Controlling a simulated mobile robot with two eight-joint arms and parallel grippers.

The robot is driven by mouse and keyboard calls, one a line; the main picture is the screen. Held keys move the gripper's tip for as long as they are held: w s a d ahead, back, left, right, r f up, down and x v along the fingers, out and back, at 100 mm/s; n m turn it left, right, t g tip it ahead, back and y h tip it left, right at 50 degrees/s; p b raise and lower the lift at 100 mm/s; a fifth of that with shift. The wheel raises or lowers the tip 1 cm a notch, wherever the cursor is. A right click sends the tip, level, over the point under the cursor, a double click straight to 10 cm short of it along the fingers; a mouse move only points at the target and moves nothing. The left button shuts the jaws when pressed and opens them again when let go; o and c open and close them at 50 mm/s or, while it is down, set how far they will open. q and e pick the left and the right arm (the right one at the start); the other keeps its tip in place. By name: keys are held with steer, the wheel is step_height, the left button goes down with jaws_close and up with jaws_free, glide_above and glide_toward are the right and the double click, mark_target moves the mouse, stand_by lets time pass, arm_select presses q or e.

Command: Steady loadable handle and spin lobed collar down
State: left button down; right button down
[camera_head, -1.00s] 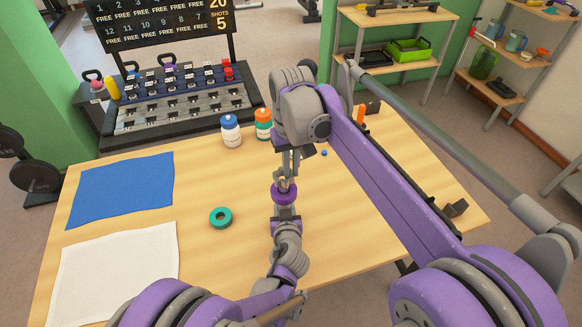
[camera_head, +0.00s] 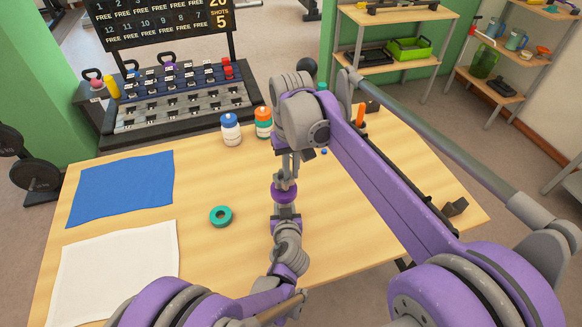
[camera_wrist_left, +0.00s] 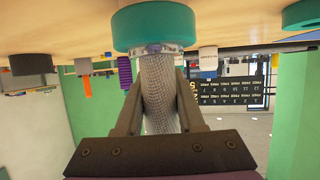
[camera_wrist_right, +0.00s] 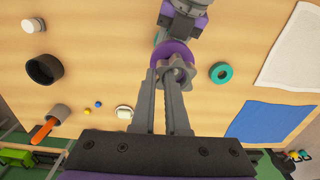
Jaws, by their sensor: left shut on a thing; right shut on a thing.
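The loadable handle shows in the left wrist view as a knurled grey grip (camera_wrist_left: 160,95), with a teal disc (camera_wrist_left: 155,25) at its table-side end. My left gripper (camera_head: 285,215) is shut around this grip, one jaw on each side. A purple disc (camera_head: 284,192) sits on the handle's upper end; it also shows in the right wrist view (camera_wrist_right: 173,52). The grey lobed collar (camera_wrist_right: 178,74) is against the purple disc. My right gripper (camera_head: 287,177) comes down from above and is shut on the collar. Its fingers partly hide the collar in the head view.
A loose teal ring (camera_head: 221,216) lies left of the handle. A blue cloth (camera_head: 122,188) and a white cloth (camera_head: 115,268) cover the table's left side. Two bottles, white-and-blue (camera_head: 231,130) and orange-capped (camera_head: 263,123), stand behind.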

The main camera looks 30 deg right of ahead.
stand_by(0.3)
steer(key=shift+r, duration=0.7)
steer(key=shift+f, duration=0.8)
stand_by(0.5)
steer(key=shift+r, duration=0.2)
steer(key=shift+r, duration=0.55)
stand_by(0.7)
steer(key=shift+f, duration=0.8)
steer(key=shift+r, duration=0.25)
steer(key=shift+r, duration=3.05)
